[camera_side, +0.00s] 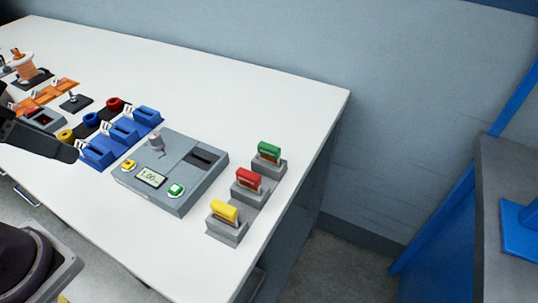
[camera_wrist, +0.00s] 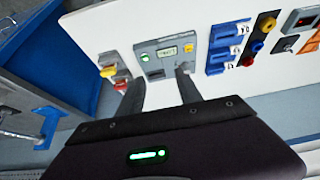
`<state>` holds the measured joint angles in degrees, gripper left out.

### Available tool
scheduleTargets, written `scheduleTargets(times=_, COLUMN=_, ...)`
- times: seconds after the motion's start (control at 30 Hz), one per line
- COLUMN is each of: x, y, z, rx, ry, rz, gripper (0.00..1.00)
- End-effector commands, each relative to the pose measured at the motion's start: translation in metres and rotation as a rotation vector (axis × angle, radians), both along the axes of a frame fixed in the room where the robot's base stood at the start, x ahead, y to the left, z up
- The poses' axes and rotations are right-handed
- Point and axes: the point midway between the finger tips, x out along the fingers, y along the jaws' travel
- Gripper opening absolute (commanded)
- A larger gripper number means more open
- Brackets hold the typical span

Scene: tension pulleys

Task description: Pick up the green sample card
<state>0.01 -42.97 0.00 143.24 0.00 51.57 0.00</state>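The green sample card (camera_side: 268,150) stands upright in the farthest of three grey holders in the side view, at the right of the white table. In the wrist view I cannot make it out; my gripper's body and left finger cover that area. My gripper (camera_wrist: 160,76) shows two dark fingers spread apart, with nothing between them. In the side view a dark part of my arm is at the left edge, well away from the green card.
The red card (camera_side: 248,178) and yellow card (camera_side: 225,211) stand in holders in line with the green one. A grey device (camera_side: 182,192) with a display is left of them. Blue holders (camera_side: 123,133) lie further left. The table (camera_side: 250,97) behind is clear.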

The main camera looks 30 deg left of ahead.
Motion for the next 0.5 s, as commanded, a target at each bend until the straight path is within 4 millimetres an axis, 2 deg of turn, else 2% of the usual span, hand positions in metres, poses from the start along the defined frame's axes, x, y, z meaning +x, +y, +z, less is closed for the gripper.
scheduleTargets(times=0.23, x=0.0, y=0.0, z=0.0, rx=0.001, ry=0.0, rz=-0.002, gripper=0.42)
scheduleTargets(times=0.3, x=0.008, y=-0.002, z=0.006, rx=0.011, ry=0.013, rz=-0.034, gripper=0.42)
scheduleTargets(times=0.37, x=0.025, y=-0.006, z=0.017, rx=0.039, ry=0.042, rz=-0.111, gripper=0.42)
scheduleTargets(times=0.47, x=0.08, y=-0.022, z=0.037, rx=0.113, ry=0.115, rz=-0.338, gripper=0.42)
scheduleTargets(times=0.5, x=0.105, y=-0.032, z=0.041, rx=0.146, ry=0.146, rz=-0.446, gripper=0.42)
